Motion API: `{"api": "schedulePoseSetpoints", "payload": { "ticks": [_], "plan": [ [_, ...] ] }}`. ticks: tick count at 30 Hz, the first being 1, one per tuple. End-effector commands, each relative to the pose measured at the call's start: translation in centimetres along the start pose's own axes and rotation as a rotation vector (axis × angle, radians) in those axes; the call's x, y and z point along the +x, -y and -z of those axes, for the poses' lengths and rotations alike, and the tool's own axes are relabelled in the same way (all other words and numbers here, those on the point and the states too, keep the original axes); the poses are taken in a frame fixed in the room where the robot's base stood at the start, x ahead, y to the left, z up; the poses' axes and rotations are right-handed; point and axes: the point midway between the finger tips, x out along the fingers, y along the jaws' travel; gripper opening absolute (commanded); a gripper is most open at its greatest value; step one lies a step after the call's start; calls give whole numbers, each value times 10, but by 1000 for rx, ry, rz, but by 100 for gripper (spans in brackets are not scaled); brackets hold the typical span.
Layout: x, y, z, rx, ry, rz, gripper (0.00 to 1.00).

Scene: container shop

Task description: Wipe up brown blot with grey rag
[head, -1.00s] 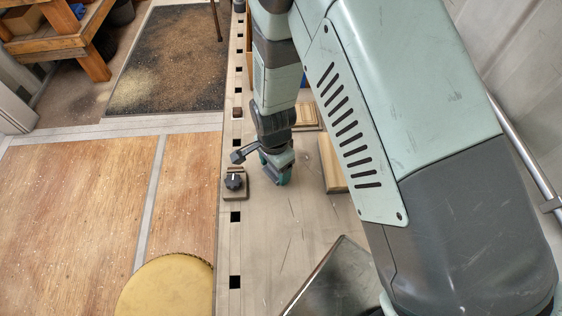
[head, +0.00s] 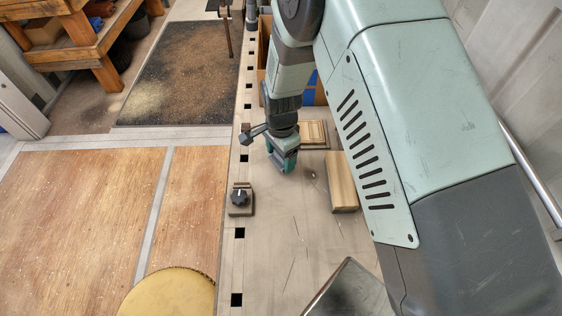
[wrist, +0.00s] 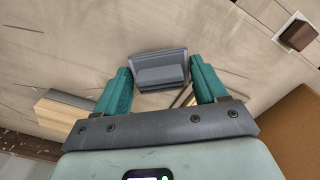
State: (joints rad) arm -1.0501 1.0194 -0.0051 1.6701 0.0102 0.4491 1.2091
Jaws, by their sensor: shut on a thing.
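My gripper (head: 284,165) hangs low over the pale workbench (head: 285,235). In the wrist view its two teal fingers (wrist: 161,82) close on a grey, folded-looking thing, which I take to be the grey rag (wrist: 160,65). The rag hardly shows in the head view. I cannot tell whether it touches the bench. I cannot make out the brown blot for certain; only a small dark mark (head: 313,175) shows on the bench just right of my gripper.
A wooden block (head: 342,182) lies right of my gripper, and a wooden piece (head: 314,134) lies beyond it. A black knob on a base (head: 239,197) stands at the bench's left edge. A dark panel (head: 350,290) is in front. The middle foreground bench is clear.

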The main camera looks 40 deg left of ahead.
Motion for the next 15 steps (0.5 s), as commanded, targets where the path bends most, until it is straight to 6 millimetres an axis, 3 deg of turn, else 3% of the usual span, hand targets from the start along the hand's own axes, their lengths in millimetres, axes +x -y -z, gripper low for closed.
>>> {"api": "schedulePoseSetpoints", "payload": {
  "ticks": [15],
  "plan": [
    [-45,-1,0,0,0,-2,38]
  ]
}}
